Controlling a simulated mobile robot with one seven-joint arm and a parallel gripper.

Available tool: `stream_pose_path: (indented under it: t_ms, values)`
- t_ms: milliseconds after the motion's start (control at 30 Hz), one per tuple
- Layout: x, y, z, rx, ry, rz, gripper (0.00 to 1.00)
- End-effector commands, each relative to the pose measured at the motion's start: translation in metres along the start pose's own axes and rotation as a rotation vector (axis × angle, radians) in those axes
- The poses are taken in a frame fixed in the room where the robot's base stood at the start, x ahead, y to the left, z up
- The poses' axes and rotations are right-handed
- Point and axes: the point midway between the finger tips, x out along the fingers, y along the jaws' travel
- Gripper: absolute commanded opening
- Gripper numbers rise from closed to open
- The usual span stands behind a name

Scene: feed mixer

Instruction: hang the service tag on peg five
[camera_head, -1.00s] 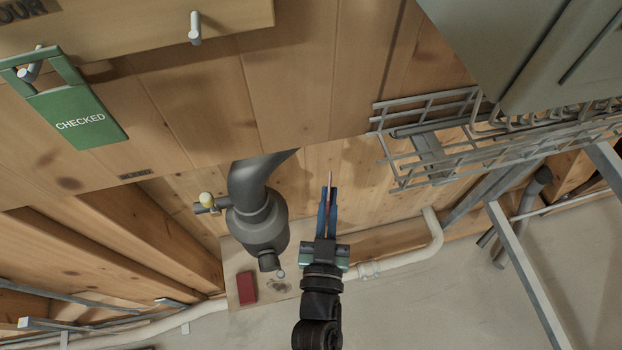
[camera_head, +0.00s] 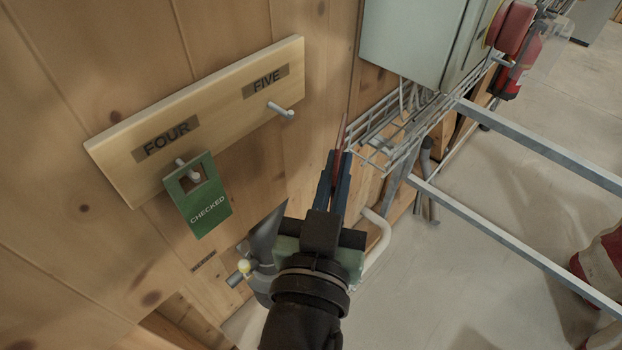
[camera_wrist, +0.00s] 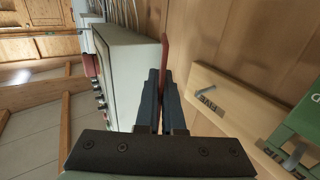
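My gripper (camera_head: 338,165) is shut on a thin red plate (camera_head: 341,133), seen nearly edge-on, which appears to be the service tag. The plate sticks out past the dark fingers, and its face and any hole cannot be made out. It also shows upright between the fingertips in the wrist view (camera_wrist: 165,62). Peg five (camera_head: 281,110) is a bare grey peg under the FIVE label (camera_head: 266,80) on a pale wooden board (camera_head: 225,108). In the head view, the gripper is right of and below that peg, apart from it. The board is right of the fingers in the wrist view (camera_wrist: 235,110).
A green CHECKED tag (camera_head: 205,212) hangs on peg four (camera_head: 190,174), left of peg five. A wire basket tray (camera_head: 385,135) and a grey cabinet (camera_head: 415,40) stand right of the gripper. Grey rails (camera_head: 530,145) cross the right side. A dark pipe (camera_head: 262,245) lies below.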

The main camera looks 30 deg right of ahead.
Motion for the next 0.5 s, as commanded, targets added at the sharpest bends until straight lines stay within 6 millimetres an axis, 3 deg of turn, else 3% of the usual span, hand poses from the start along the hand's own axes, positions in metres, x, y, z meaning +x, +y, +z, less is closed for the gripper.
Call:
stream_pose_path:
  t_ms: [500]
  values:
    - [0.007, -0.010, 0.002, 0.002, 0.003, 0.009, 0.00]
